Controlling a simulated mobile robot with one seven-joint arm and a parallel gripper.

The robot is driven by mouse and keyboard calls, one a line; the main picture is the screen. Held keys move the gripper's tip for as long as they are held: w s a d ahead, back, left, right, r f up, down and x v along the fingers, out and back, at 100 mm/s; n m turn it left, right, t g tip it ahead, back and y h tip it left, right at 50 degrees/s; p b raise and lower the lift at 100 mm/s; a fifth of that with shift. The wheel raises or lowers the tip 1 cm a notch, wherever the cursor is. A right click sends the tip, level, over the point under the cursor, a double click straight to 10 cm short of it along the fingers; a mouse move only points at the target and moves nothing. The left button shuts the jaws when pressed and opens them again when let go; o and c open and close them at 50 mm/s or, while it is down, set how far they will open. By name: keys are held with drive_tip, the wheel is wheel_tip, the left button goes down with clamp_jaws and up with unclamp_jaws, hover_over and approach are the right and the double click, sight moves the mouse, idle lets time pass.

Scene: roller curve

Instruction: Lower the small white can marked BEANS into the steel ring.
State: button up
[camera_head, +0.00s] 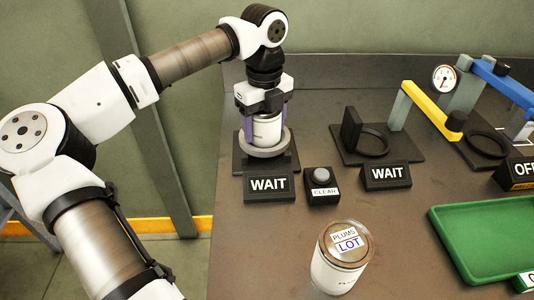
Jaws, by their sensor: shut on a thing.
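A small white can (267,129) is held upright between the purple fingers of my gripper (265,118). Its label is too small to read here. The steel ring (264,151) sits on a dark base at the back left of the table. The can is directly over the ring or partly within it; its lower end meets the ring's opening in the picture, and I cannot tell how deep it is. My gripper is shut on the can, pointing down.
A WAIT sign (269,186) and a CLEAR button (321,183) stand in front of the ring. A PLUMS LOT can (341,262) stands at the front. A dark ring station (372,143), a yellow arm (430,105) and a green tray (485,235) are to the right.

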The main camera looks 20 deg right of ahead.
idle(0.8)
drive_tip(key=o, duration=1.3)
drive_tip(key=shift+o, duration=0.2)
drive_tip(key=shift+o, duration=1)
drive_tip(key=shift+r, duration=0.1)
drive_tip(key=shift+r+p, duration=2.85)
drive_tip(key=shift+r, duration=1.6)
drive_tip(key=shift+f, duration=0.1)
